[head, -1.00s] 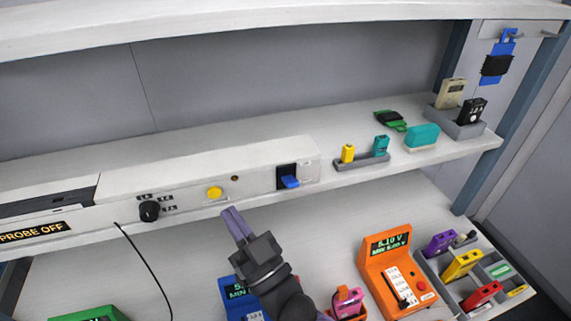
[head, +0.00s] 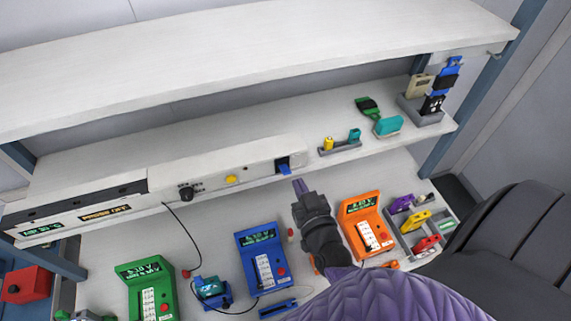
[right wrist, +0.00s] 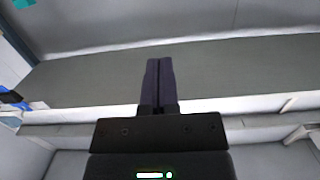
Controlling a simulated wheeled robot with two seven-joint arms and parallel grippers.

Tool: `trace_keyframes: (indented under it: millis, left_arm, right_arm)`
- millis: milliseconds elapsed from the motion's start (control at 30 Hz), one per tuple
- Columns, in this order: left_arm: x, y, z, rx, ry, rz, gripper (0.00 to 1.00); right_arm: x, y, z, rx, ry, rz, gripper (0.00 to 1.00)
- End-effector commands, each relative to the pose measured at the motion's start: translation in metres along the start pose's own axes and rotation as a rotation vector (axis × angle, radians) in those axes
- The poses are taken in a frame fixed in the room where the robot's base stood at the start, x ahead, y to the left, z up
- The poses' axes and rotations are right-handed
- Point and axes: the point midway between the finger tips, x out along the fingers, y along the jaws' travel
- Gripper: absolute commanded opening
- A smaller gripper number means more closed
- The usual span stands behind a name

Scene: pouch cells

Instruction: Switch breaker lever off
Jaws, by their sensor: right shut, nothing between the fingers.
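The breaker is a dark square plate with a blue lever (head: 285,169) at the right end of the white panel (head: 222,170), in the head view. The lever sticks out at the plate's lower part. My right gripper (head: 299,186) is shut and empty, its purple fingers just below and slightly right of the lever; contact is not clear. In the right wrist view the shut fingers (right wrist: 159,82) point toward a grey shelf surface; a blue thing (right wrist: 12,98) at the left edge cannot be identified. My left gripper is not in view.
The panel also carries a black knob (head: 186,192) and a yellow button (head: 231,180). A small holder (head: 340,147) stands on the shelf right of the breaker. Blue (head: 263,258) and orange (head: 366,228) meters stand on the bench below. A white shelf (head: 250,70) overhangs above.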

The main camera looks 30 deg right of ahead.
Motion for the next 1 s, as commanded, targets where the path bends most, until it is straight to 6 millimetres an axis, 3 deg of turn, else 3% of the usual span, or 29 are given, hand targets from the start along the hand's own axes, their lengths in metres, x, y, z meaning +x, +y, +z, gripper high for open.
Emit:
trace_keyframes:
  millis: [167,567,733,1000]
  left_arm:
    - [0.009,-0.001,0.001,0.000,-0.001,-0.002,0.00]
    - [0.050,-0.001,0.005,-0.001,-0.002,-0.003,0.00]
    - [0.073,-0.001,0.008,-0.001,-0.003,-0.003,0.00]
    - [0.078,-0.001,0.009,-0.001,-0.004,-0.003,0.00]
  right_arm:
    - [0.016,0.000,0.002,0.000,0.005,0.000,0.00]
    - [0.103,-0.001,0.003,0.001,0.006,0.000,0.00]
    - [0.092,0.000,0.031,-0.001,0.000,-0.001,0.00]
    - [0.087,0.000,0.037,-0.001,0.002,-0.001,0.00]
